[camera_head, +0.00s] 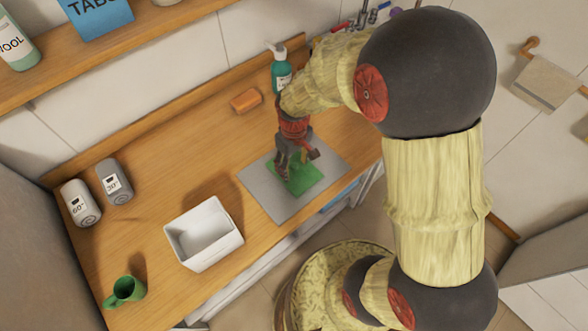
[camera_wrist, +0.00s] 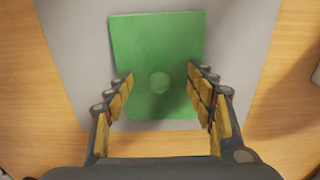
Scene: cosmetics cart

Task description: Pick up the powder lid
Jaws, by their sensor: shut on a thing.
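The powder lid seems to be the flat green square (camera_head: 303,180) with a small round knob in its middle, over the grey mat on the wooden counter. In the wrist view the lid (camera_wrist: 155,42) lies straight below the camera. My gripper (camera_head: 283,170) points down at the lid. The exact contact is hidden. I cannot tell whether the lid is clear of the mat.
The grey mat (camera_head: 263,197) lies under the lid. A white open box (camera_head: 208,256) and a green mug (camera_head: 125,289) stand to the left. An orange block (camera_head: 246,100) and a teal pump bottle (camera_head: 281,76) are behind.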

